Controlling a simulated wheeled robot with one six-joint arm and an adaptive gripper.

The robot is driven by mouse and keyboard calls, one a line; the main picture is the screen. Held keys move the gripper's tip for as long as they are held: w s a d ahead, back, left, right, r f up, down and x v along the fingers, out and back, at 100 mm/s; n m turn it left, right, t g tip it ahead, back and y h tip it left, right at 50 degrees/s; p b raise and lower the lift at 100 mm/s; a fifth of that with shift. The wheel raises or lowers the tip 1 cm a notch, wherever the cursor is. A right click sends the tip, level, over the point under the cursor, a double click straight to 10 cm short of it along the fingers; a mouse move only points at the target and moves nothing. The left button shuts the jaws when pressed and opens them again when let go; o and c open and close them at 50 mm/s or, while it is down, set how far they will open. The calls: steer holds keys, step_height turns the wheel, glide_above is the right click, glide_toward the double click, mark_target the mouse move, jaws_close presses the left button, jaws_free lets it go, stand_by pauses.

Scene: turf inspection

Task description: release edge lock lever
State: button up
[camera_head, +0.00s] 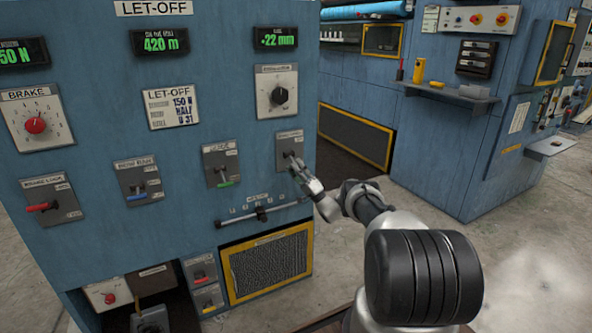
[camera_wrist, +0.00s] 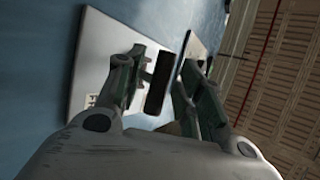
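A lever plate (camera_head: 284,140) is at the right side of the blue let-off panel; its label is too small to read. Its dark lever (camera_head: 289,154) is partly hidden by my gripper (camera_head: 296,165), which reaches up to it from the lower right. In the wrist view the black lever handle (camera_wrist: 162,84) stands between the two fingers of my gripper (camera_wrist: 166,72), in front of the pale plate (camera_wrist: 95,50). The fingers are apart, one on each side of the handle, with narrow gaps showing. I cannot tell whether either finger touches it.
Similar levers have green (camera_head: 225,184), blue (camera_head: 137,196) and red (camera_head: 42,207) handles to the left. A horizontal slider (camera_head: 261,214) is just below my gripper, and a black dial (camera_head: 279,96) is above. A yellow-framed grille (camera_head: 268,263) is lower. Open floor lies to the right.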

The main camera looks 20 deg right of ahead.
steer(key=shift+f, duration=0.1)
steer(key=v, duration=1.2)
